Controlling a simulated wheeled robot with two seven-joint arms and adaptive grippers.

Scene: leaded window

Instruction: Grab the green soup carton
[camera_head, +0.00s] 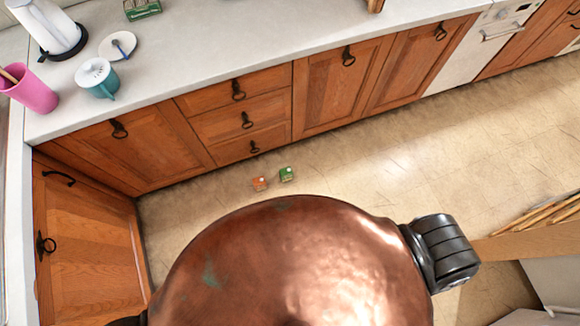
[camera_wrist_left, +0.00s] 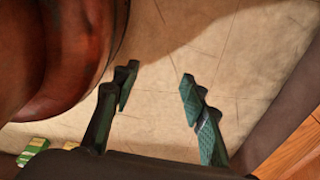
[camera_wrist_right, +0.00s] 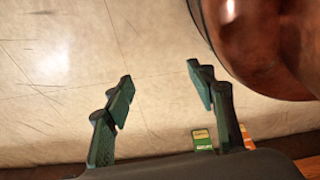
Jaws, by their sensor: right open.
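The green soup carton (camera_head: 287,174) is on the tiled floor in front of the wooden cabinets. A similar orange-red carton (camera_head: 260,184) is just left of it. In the right wrist view the green carton (camera_wrist_right: 202,141) is low in the frame, near the right finger, with the orange one (camera_wrist_right: 246,137) partly hidden behind that finger. The left wrist view shows the green carton (camera_wrist_left: 34,149) at lower left. My left gripper (camera_wrist_left: 157,82) is open and empty over bare floor. My right gripper (camera_wrist_right: 160,80) is open and empty, apart from the cartons. Neither gripper shows in the head view.
Wooden cabinets (camera_head: 230,110) and a pale counter (camera_head: 200,45) run behind the cartons. The counter holds a pink cup (camera_head: 35,95), a teal mug (camera_head: 103,83) and a green box (camera_head: 141,9). A wooden surface (camera_head: 530,240) stands at right. Floor right of the cartons is clear.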

